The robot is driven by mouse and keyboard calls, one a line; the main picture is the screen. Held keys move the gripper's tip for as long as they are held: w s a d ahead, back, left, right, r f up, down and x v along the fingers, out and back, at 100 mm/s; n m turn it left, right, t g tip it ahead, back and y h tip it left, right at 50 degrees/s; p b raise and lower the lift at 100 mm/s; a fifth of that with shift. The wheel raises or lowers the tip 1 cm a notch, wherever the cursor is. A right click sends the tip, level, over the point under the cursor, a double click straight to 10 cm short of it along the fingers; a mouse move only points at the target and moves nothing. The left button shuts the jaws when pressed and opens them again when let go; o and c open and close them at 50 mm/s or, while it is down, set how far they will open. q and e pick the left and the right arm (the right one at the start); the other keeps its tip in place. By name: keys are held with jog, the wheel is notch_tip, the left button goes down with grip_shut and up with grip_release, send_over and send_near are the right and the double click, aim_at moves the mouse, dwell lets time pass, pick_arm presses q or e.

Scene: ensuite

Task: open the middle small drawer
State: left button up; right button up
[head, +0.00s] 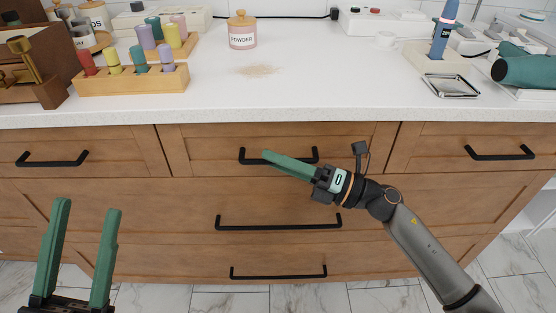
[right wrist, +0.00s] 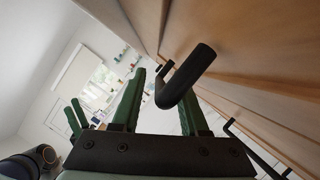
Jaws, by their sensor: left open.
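The middle small drawer (head: 205,145) is the wooden top-row drawer in the centre, and it looks closed. Its black bar handle (head: 252,157) is partly covered by my right gripper (head: 268,157) in the head view. In the right wrist view the handle (right wrist: 185,76) shows its bent end between the two green fingers of my right gripper (right wrist: 150,75). These fingers are apart, with a gap beside the bar; contact is not clear. My left gripper (head: 89,207) is open and empty at the lower left, away from the drawer fronts.
Small drawers with black handles flank it, left (head: 52,160) and right (head: 500,153). Wider drawers with handles (head: 278,224) lie below. The white countertop (head: 330,95) holds a pink powder jar (head: 242,32), a wooden peg rack (head: 130,82) and a metal tray (head: 450,94).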

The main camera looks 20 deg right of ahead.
grip_shut()
dwell(1.2)
